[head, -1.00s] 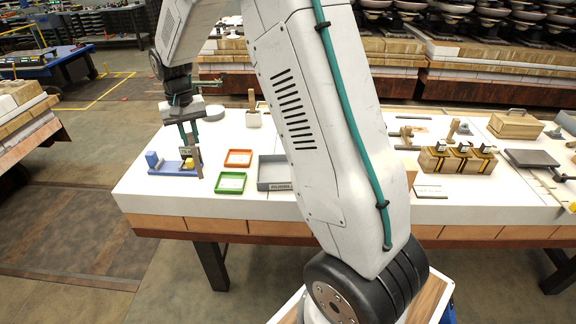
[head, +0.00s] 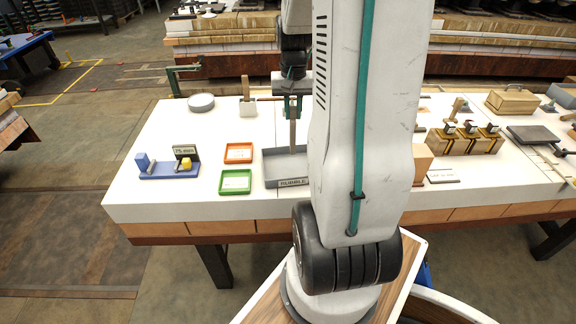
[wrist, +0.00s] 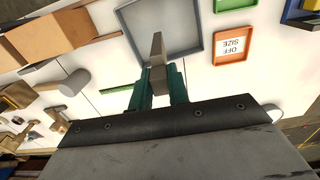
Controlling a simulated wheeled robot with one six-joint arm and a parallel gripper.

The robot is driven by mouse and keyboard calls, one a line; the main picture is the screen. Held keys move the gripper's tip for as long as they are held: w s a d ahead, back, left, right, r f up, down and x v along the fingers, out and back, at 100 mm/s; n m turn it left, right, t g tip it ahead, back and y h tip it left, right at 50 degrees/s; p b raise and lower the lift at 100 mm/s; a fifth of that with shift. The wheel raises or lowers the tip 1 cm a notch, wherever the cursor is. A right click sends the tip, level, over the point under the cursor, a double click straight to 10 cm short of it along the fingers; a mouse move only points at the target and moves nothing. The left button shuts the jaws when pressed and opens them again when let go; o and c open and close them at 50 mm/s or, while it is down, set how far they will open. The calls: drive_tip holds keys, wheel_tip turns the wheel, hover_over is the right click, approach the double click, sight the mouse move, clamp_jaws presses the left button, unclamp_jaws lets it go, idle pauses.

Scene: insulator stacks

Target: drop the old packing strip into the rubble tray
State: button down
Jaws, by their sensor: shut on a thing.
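My gripper (head: 293,108) is shut on a grey-brown strip (head: 292,134), which hangs down from the jaws. In the wrist view the strip (wrist: 157,53) stands out between the green fingers (wrist: 159,84). The grey rubble tray (head: 271,168), with a RUBBLE label on its front, lies below the strip. My arm hides the tray's right part in the head view. In the wrist view the strip's far end overlaps the tray's floor (wrist: 178,20). The strip looks held above the tray; I cannot tell the exact gap.
An orange tray (head: 238,145) and a green tray (head: 236,192) lie left of the rubble tray. A blue gauge stand (head: 168,171) with a 75 mm plate is farther left. A block with an upright wooden handle (head: 247,108) and a round grey disc (head: 201,103) stand behind.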

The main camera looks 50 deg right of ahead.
sight(294, 118)
drive_tip(key=shift+f, duration=2.05)
drive_tip(key=c, duration=1.3)
unclamp_jaws()
drive_tip(key=shift+o, duration=0.2)
wheel_tip(294, 118, up, 8)
drive_tip(key=shift+f, duration=0.1)
